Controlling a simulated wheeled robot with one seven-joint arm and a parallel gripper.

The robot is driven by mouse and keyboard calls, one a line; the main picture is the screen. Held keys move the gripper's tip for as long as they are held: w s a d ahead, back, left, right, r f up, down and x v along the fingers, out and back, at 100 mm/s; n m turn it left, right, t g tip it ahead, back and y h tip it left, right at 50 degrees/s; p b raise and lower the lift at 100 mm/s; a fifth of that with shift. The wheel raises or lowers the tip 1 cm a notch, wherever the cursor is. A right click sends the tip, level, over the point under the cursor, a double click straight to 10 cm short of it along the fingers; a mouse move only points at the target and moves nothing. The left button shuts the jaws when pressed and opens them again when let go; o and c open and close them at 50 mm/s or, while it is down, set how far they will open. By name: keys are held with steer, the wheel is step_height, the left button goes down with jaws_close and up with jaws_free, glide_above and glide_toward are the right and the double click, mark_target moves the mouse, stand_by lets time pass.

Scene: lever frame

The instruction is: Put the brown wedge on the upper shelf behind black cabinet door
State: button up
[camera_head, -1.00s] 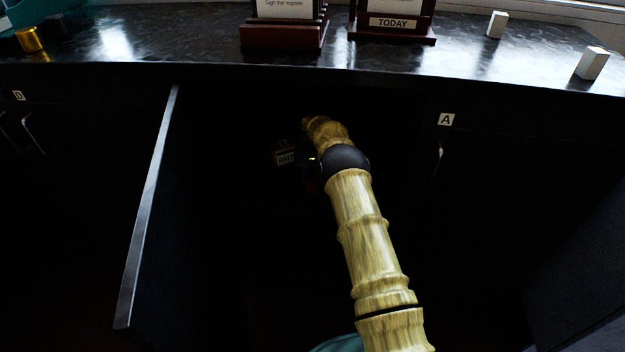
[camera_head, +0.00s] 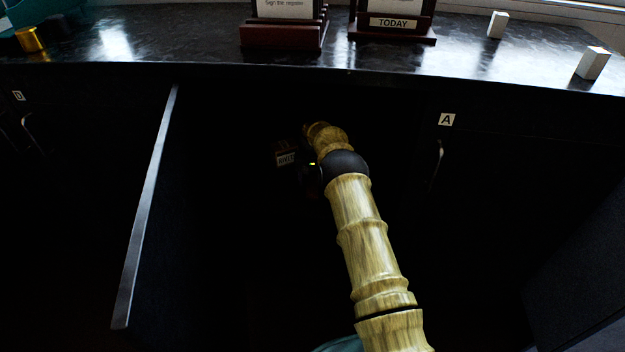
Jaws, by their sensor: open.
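The black cabinet door (camera_head: 150,210) stands open, its edge toward me, on the left of the dark cabinet opening. My arm reaches into the opening. My gripper (camera_head: 305,163) is at the arm's far end, mostly lost in the dark, and is open. A small brown block with a pale label (camera_head: 286,157) is just left of my gripper inside the cabinet. It may be the brown wedge, but its full shape is hidden. I cannot tell whether the gripper touches it or what it rests on. The shelves do not show in the dark.
The dark countertop (camera_head: 200,50) runs above the opening. On it are wooden sign stands (camera_head: 392,25), two white blocks (camera_head: 592,63) and a gold cylinder (camera_head: 29,39). A closed front labelled A (camera_head: 446,120) with a handle is right of the opening.

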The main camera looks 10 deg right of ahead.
mark_target(312, 177)
step_height(312, 177, up, 12)
steer(key=p, duration=0.2)
stand_by(0.8)
